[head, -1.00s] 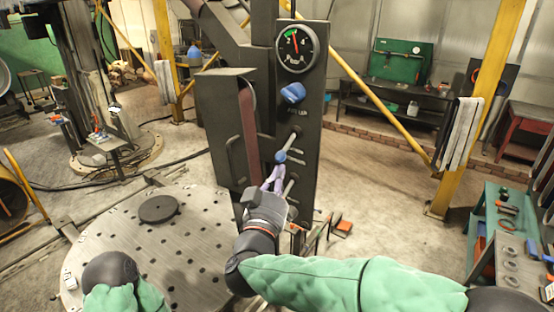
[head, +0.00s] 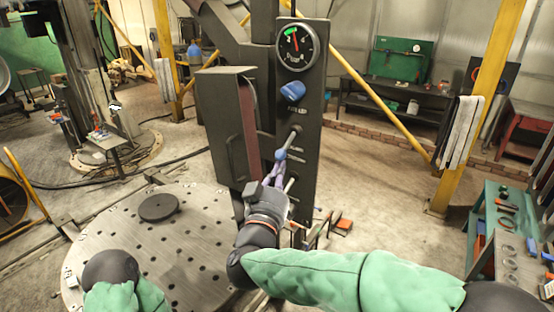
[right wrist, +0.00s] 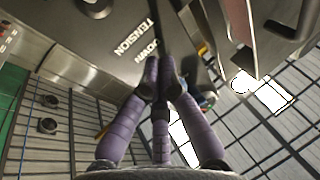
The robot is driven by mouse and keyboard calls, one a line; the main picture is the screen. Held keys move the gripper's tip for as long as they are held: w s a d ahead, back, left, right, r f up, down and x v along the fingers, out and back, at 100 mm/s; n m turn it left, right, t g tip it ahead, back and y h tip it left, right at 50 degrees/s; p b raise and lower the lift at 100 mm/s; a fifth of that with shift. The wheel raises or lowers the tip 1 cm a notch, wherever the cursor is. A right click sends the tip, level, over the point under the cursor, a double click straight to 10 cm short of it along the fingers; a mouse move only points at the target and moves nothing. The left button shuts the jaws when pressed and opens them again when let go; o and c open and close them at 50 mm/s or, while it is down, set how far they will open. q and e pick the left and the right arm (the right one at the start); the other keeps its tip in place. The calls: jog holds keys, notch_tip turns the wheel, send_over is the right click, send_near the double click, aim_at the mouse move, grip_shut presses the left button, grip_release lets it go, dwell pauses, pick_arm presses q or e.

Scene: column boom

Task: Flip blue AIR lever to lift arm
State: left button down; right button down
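A dark upright panel (head: 309,180) stands ahead in the head view. A blue knob-like handle (head: 292,92) is on it below a round gauge (head: 296,46); its label is too small to read. Lower down, a lever with a blue ball end (head: 281,155) slants down to the left. My right gripper (head: 279,165) is just below this ball; I cannot tell whether they touch. In the right wrist view its purple fingers (right wrist: 160,72) are drawn together at the tips, with no held object clear. My left gripper is hidden; only that arm's dark joint shows.
A second, lower lever (head: 290,184) is partly hidden behind my right gripper. Lettering reading TENSION (right wrist: 134,36) shows in the wrist view. A round perforated table (head: 150,235) is at lower left, with a dark disc (head: 158,207). Floor right of the panel is mostly clear.

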jog(key=shift+r, duration=0.1)
dwell(0.6)
jog(key=shift+r+p, duration=2.2)
jog(key=shift+r, duration=0.9)
jog(key=shift+f, duration=0.1)
jog(key=s+a+f+b, duration=0.1)
jog(key=s+f+b, duration=0.1)
jog(key=f, duration=0.1)
jog(key=shift+s+a, duration=0.25)
jog(key=shift+a, duration=0.15)
send_near(279, 154)
jog(key=a, duration=0.1)
jog(key=w+a+r, duration=0.1)
jog(key=a, duration=0.1)
jog(key=shift+w, duration=0.15)
